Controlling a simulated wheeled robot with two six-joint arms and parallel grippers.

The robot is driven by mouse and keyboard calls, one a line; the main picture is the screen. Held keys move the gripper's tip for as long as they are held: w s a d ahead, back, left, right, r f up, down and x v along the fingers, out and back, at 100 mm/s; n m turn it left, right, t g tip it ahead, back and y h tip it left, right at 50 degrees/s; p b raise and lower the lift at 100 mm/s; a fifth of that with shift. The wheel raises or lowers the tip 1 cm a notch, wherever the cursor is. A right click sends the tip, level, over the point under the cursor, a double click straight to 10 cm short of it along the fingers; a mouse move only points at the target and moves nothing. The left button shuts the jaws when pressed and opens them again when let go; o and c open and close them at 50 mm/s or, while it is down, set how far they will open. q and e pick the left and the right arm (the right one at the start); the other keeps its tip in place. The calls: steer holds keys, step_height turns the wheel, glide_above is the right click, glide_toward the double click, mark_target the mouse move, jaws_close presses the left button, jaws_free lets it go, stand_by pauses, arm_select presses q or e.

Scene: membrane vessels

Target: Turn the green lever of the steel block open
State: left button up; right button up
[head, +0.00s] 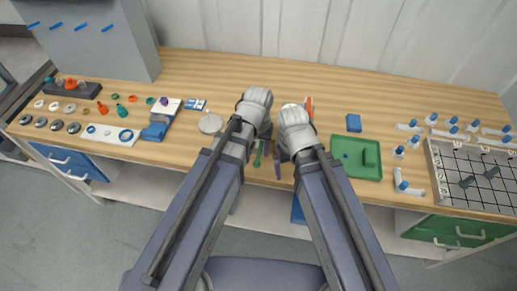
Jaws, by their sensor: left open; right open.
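A small green lever (258,154) shows near the table's front edge, between my two forearms. The steel block it belongs to is mostly hidden behind my wrists and I cannot make out its shape. I cannot tell the lever's exact angle. My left gripper (266,143) is open, just above and right of the lever's visible part. My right gripper (279,158) is open, a little right of the lever, with a dark finger pointing down. I cannot tell whether either gripper touches the lever.
An orange upright part (309,104) stands behind my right wrist. A green tray (343,143) and a blue block (353,122) lie to the right, a round grey disc (210,123) to the left. A gridded tray (470,202) fills the right end. The table's back strip is clear.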

mark_target(258, 157)
arm_select(q)
step_height(258, 157, up, 6)
steer(key=p, duration=0.4)
steer(key=shift+f+p, duration=0.15)
steer(key=shift+p, duration=0.25)
arm_select(e)
step_height(258, 157, up, 6)
steer(key=shift+f, duration=0.15)
